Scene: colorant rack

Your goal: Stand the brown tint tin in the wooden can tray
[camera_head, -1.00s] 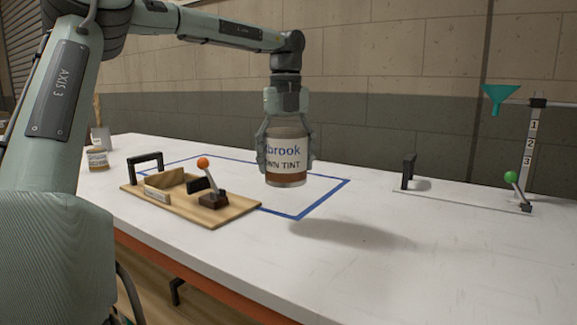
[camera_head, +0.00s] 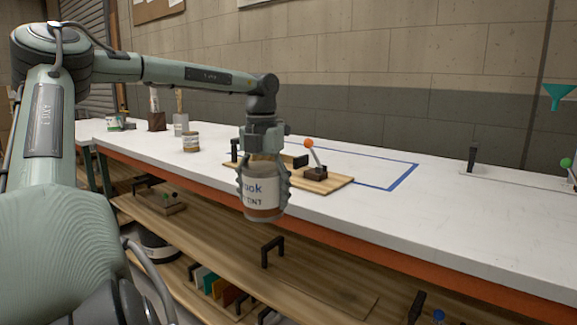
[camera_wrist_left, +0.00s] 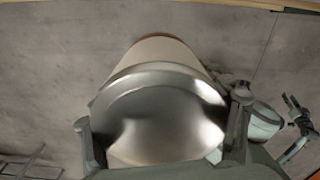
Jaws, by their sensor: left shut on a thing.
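The brown tint tin (camera_head: 263,201) has a white label and a brown band at its base. My left gripper (camera_head: 262,181) is shut around it and holds it upright in the air, in front of the bench's front edge. In the left wrist view the tin's shiny metal lid (camera_wrist_left: 158,117) sits between the fingers, with grey floor beyond. A flat wooden tray (camera_head: 318,287) with upright black handles lies on the lower shelf, below and right of the tin; I cannot tell surely that it is the can tray. My right gripper is not in view.
A wooden board with an orange-knobbed lever (camera_head: 314,158) stands on the white bench (camera_head: 450,225), partly behind the tin. A small tin (camera_head: 191,142) and other containers stand at the left. Coloured cards (camera_head: 218,287) are on the lower shelf. The bench top overhangs this shelf.

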